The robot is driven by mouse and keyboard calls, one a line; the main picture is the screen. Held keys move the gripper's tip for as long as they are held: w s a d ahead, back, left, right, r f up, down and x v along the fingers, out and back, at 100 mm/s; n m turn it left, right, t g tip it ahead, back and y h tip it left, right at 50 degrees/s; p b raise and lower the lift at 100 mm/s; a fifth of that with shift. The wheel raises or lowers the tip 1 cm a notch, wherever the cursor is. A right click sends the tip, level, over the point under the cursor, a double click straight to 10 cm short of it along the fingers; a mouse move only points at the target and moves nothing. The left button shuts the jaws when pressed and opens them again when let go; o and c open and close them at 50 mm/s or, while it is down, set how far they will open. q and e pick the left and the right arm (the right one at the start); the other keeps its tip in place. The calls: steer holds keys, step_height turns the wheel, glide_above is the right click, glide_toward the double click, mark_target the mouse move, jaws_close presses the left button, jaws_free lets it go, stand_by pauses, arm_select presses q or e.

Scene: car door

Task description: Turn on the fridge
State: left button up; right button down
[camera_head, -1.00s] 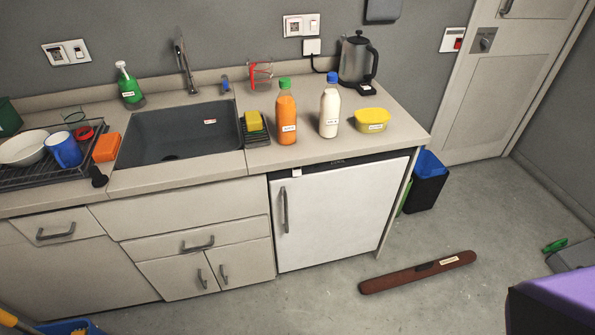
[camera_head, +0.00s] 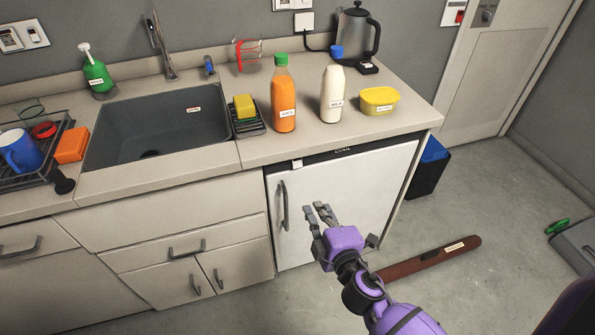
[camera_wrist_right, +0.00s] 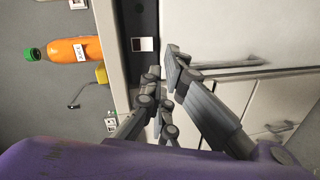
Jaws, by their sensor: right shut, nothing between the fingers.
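The fridge (camera_head: 355,195) is a white-doored unit under the counter, with its door shut and a grey handle (camera_head: 284,206) at its left. A dark strip (camera_head: 345,151) with small lettering runs along its top, and a small white piece (camera_head: 297,163) sits at the strip's left end. My right gripper (camera_head: 317,208) is in front of the fridge door, right of the handle, shut and empty. In the right wrist view, the gripper (camera_wrist_right: 162,75) points towards the dark strip (camera_wrist_right: 146,18) and the white piece (camera_wrist_right: 145,44). My left gripper is not in view.
An orange juice bottle (camera_head: 283,100), a milk bottle (camera_head: 332,95), a yellow tub (camera_head: 379,100) and a kettle (camera_head: 354,35) stand on the counter above. A brown bar-shaped object (camera_head: 430,258) lies on the floor. A dark bin (camera_head: 428,172) stands right of the fridge.

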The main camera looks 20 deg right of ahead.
steer(key=n, duration=0.2)
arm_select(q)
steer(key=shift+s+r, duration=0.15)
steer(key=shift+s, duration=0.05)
arm_select(e)
glide_toward(301, 174)
steer(key=shift+n+t, duration=0.3)
steer(key=shift+n, duration=0.1)
steer(key=w+r, duration=0.1)
steer(key=w+a+r, duration=0.1)
steer(key=w, duration=0.1)
steer(key=w+r, duration=0.1)
steer(key=w, duration=0.1)
steer(key=shift+w+a+r, duration=0.1)
steer(key=shift+w+a, duration=0.1)
